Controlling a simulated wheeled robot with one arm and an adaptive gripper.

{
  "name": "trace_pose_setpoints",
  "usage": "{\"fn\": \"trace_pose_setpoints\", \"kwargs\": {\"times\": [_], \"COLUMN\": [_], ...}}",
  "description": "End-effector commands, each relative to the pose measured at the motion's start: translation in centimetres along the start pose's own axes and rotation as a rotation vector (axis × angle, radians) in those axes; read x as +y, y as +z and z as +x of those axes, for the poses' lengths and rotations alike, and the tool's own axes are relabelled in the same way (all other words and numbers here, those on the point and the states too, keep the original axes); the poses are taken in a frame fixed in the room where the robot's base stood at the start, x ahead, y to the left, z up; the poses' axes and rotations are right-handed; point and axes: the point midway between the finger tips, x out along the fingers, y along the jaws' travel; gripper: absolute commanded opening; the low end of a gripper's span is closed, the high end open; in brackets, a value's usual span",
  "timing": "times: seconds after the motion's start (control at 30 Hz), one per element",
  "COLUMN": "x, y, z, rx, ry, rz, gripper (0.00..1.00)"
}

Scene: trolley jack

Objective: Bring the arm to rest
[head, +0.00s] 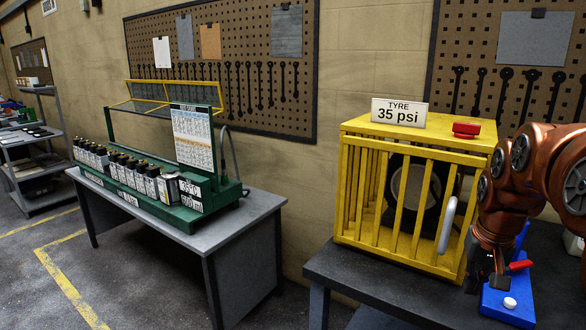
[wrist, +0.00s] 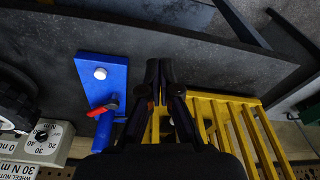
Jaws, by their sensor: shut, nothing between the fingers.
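My copper-coloured arm (head: 533,165) comes in from the right in the head view, bent, with its end pointing down. My gripper (head: 499,281) hangs by the right front corner of the yellow cage, in front of the blue fixture. In the wrist view my gripper (wrist: 159,68) has its dark fingers together with nothing between them. The blue fixture (wrist: 95,66), with a white button and a red lever (wrist: 104,107), lies left of the fingers. The yellow cage (wrist: 238,117) lies to their right and below. Whether the fingers touch anything is unclear.
The cage (head: 390,250) stands on a dark bench (head: 350,282), holding a tyre (head: 412,195), with a white handle (head: 447,225) at its front. A dial box (wrist: 44,143) sits left in the wrist view. A green rack (head: 150,205) stands on another table, with floor between.

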Motion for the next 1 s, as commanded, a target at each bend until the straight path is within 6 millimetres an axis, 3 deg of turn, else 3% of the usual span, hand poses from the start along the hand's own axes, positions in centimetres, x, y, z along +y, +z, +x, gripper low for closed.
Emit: {"fn": "trace_pose_setpoints", "kwargs": {"times": [0.1,0.3,0.5,0.7,0.83,1.0], "x": [-3.5,-7.3,-9.0,-8.9,-8.5,-8.3], "y": [4.5,12.5,20.8,27.8,30.4,31.4], "z": [0.0,0.6,1.6,2.6,3.2,3.4], "rx": [-0.049,-0.129,-0.212,-0.282,-0.312,-0.321], "ry": [-0.010,-0.017,-0.014,-0.004,0.000,0.002], "rz": [-0.083,-0.200,-0.298,-0.366,-0.388,-0.396], "gripper": [0.00,0.00,0.00,0.00,0.00,0.00]}}
